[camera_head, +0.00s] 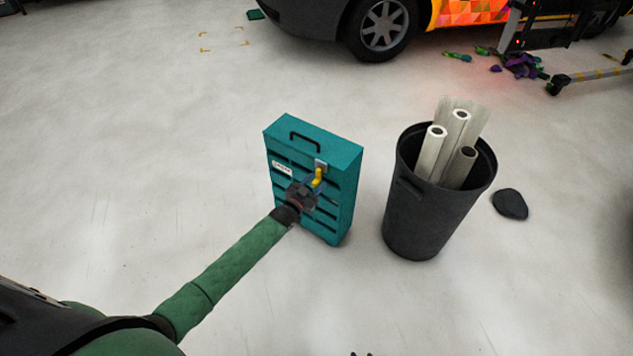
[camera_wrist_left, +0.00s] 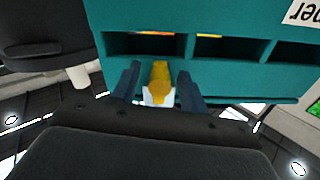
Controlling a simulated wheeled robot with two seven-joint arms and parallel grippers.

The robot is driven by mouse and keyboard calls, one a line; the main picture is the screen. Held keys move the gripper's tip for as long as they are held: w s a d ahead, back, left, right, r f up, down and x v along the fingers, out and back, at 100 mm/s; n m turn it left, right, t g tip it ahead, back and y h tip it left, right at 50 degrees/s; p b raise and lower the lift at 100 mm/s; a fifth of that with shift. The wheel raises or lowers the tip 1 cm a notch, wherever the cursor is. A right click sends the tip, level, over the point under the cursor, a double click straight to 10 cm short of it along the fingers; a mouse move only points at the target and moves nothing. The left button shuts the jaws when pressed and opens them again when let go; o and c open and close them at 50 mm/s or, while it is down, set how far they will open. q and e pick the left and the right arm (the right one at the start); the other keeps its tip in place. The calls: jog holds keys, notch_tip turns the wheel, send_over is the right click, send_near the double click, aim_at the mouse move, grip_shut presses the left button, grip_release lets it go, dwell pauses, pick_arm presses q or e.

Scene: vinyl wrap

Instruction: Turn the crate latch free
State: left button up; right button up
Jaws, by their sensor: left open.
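A teal crate (camera_head: 338,165) with a black top handle and slotted front stands upright on the floor in the head view. Its yellow latch (camera_head: 319,177) sits on a pale plate near the top right of the front. My left gripper (camera_head: 309,186) is at the crate's front, right by the latch. In the left wrist view, the yellow latch (camera_wrist_left: 160,82) lies between the two open fingers of the left gripper (camera_wrist_left: 160,84), with a gap on each side. The crate (camera_wrist_left: 235,60) fills the upper part of that view.
A dark bin (camera_head: 425,215) holding several pale rolls stands just right of the crate. A dark flat lump (camera_head: 510,204) lies beyond it. A car (camera_head: 350,20) and colored scraps (camera_head: 522,66) are at the back. The floor left of the crate is clear.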

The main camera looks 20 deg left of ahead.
pick_arm(q)
jog(key=shift+w+d, duration=0.2)
jog(key=shift+w, duration=0.3)
grip_shut()
